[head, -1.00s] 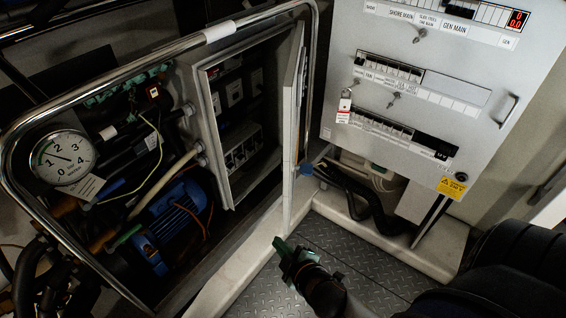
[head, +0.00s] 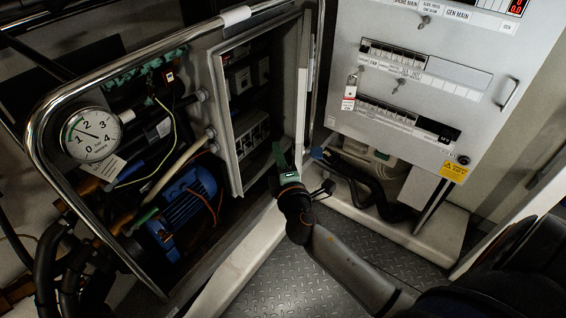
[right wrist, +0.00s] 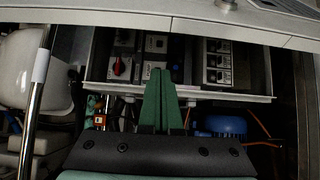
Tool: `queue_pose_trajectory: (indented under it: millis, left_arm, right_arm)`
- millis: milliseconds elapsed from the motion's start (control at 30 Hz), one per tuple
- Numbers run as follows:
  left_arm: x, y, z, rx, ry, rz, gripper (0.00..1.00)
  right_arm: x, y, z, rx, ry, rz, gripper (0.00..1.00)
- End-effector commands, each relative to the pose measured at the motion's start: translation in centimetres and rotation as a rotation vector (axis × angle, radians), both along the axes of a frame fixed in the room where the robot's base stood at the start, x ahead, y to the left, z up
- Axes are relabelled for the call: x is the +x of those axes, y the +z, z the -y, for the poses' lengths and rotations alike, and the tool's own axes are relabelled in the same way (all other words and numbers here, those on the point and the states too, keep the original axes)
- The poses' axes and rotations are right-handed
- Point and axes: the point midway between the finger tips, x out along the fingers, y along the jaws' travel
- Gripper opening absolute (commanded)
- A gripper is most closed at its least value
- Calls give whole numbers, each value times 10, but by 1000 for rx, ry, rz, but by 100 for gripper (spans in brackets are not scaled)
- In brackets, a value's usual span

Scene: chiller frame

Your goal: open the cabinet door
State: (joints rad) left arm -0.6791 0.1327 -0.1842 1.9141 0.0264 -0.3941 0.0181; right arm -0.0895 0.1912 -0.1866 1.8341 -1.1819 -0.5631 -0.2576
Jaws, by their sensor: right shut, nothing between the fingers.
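The grey cabinet (head: 233,165) stands in the middle of the head view with its front open, showing switches and breakers inside. Its door (head: 303,85) is swung out on the right side and shows nearly edge-on. My right gripper (head: 281,155) is shut and empty at the lower part of the opening, beside the door's lower end and partly hiding it. Whether it touches the door I cannot tell. In the right wrist view the green fingers (right wrist: 160,85) lie together, overlapping the cabinet's rim (right wrist: 225,97). My left gripper is not in view.
A bent chrome rail (head: 32,150) surrounds the cabinet, with a pressure gauge (head: 92,134) and a blue motor (head: 188,198) at left. A grey breaker panel (head: 420,85) stands close on the right. Open chequered floor (head: 265,265) lies in front.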

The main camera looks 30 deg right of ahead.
Motion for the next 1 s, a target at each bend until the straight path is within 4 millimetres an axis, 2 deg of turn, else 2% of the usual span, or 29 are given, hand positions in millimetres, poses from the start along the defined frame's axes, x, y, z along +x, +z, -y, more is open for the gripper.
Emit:
queue_pose_trajectory:
  millis: [133, 300, 500, 1000]
  left_arm:
    - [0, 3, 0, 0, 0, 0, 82]
    - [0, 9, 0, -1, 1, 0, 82]
    - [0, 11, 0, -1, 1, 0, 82]
    - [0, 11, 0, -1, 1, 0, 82]
  right_arm:
    - [24, 2, 8, 0, 0, 2, 0]
    - [5, 0, 27, -1, 0, -3, 0]
    - [-3, -1, 38, 2, 0, -2, 0]
    - [-4, -1, 38, 2, 5, 0, 0]
